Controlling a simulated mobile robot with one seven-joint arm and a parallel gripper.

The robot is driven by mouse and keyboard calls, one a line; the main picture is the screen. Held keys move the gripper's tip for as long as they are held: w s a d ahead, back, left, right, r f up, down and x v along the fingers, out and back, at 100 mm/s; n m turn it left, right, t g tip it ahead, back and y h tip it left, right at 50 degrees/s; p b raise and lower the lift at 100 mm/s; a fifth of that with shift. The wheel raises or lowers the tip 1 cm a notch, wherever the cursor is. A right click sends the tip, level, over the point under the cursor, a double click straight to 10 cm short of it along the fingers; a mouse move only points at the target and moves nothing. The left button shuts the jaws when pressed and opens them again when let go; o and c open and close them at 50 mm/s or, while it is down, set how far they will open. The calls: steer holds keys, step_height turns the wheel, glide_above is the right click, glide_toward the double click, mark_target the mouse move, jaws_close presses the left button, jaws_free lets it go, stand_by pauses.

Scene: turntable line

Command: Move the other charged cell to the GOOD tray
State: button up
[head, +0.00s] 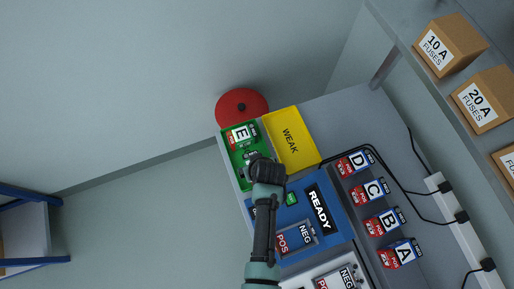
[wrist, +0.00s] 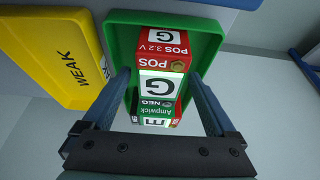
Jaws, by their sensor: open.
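The green tray (head: 228,153) stands at the bench's far left corner in the head view; its wall also shows in the wrist view (wrist: 122,50). A red, white and green cell marked G (wrist: 158,87) is in the tray, between my gripper's open fingers. A cell marked E (head: 240,136) is also in the tray; in the wrist view G and my gripper partly hide it (wrist: 155,122). My gripper (wrist: 158,78) is open, one finger on each side of G. In the head view my arm covers part of the tray. No GOOD lettering is readable.
The yellow WEAK tray (head: 291,133) adjoins the green tray. A blue tester (head: 336,232) reads READY. Cells D (head: 354,164), C (head: 367,191), B (head: 384,222) and A (head: 400,252) stand in a row at right. Black cables run to a white power strip (head: 453,220).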

steer(key=v, duration=1.2)
steer(key=w+d+r+t+h, duration=0.1)
steer(key=w+r+t, duration=0.4)
steer(key=r, duration=0.6)
steer(key=w+r+m+t, duration=0.1)
steer(key=w+r+t, duration=0.1)
steer(key=w+r, duration=0.75)
steer(key=w+d+r+t+h, duration=0.1)
steer(key=w+r+t, duration=0.25)
steer(key=r, duration=0.95)
step_height(320, 180, up, 17)
steer(key=s+a+m+t, duration=0.1)
steer(key=a+t, duration=0.1)
steer(key=t, duration=0.3)
steer(key=s+a+r+t, duration=0.1)
steer(key=s+r+t, duration=0.3)
steer(key=r, duration=0.6)
steer(key=s+a+r+m+t, duration=0.1)
steer(key=s+r+t, duration=0.2)
steer(key=s+r, duration=0.5)
step_height(320, 180, up, 2)
steer(key=shift+s+r+m+t+y, duration=0.1)
steer(key=shift+s+m+t+y, duration=0.15)
steer(key=shift+m+t+y, duration=0.1)
